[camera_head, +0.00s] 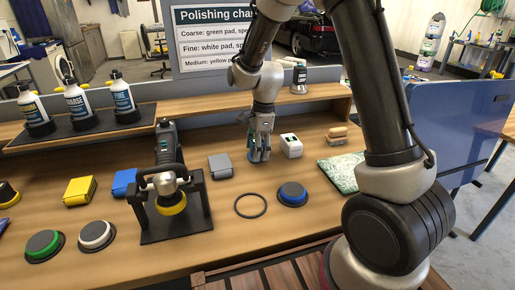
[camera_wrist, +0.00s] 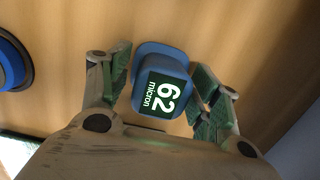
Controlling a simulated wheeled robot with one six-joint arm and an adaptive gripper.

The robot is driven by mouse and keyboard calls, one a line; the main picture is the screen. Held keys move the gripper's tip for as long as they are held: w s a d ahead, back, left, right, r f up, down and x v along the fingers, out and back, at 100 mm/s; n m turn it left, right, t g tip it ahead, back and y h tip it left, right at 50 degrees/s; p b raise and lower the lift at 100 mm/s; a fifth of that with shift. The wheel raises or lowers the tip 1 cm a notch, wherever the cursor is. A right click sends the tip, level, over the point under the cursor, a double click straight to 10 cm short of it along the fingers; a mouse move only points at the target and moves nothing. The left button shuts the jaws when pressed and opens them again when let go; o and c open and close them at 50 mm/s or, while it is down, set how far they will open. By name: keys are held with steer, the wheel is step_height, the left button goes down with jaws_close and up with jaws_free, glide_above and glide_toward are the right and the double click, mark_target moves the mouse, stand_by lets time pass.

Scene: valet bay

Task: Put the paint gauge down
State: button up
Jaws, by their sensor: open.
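The paint gauge (camera_wrist: 162,66) is a blue, rounded block with a dark green display reading "62 micron". In the wrist view it is on the wooden bench top, between the two fingers of my gripper (camera_wrist: 166,84). The fingers are open, one on each side, with narrow gaps visible. In the head view my gripper (camera_head: 259,153) points down low over the middle of the bench (camera_head: 232,180), and its fingers mostly hide the gauge.
A black ring (camera_head: 250,206) and a blue pad (camera_head: 292,194) lie in front. A polisher (camera_head: 168,185) in a black stand is farther left.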

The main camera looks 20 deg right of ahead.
steer(key=shift+r, duration=0.1)
steer(key=r, duration=0.3)
steer(key=d+r, duration=0.1)
steer(key=r, duration=0.7)
steer(key=shift+d+r, duration=0.2)
steer(key=shift+r, duration=0.35)
steer(key=s+d+r+n+t, duration=0.1)
steer(key=s+d+r+n, duration=0.35)
steer(key=s, duration=0.25)
steer(key=s+d+r+n+t, duration=0.1)
steer(key=s+d+r+n, duration=0.35)
steer(key=s, duration=0.25)
steer(key=s+d+n+t, duration=0.1)
steer(key=s+d+n, duration=0.1)
steer(key=s+n, duration=0.2)
steer(key=s+d+n+t+h, duration=0.1)
steer(key=s+d+n, duration=0.1)
steer(key=s+n, duration=0.3)
steer(key=s, duration=0.3)
steer(key=shift+s+d+r, duration=0.25)
steer(key=shift+s+r, duration=0.05)
steer(key=shift+r, duration=0.1)
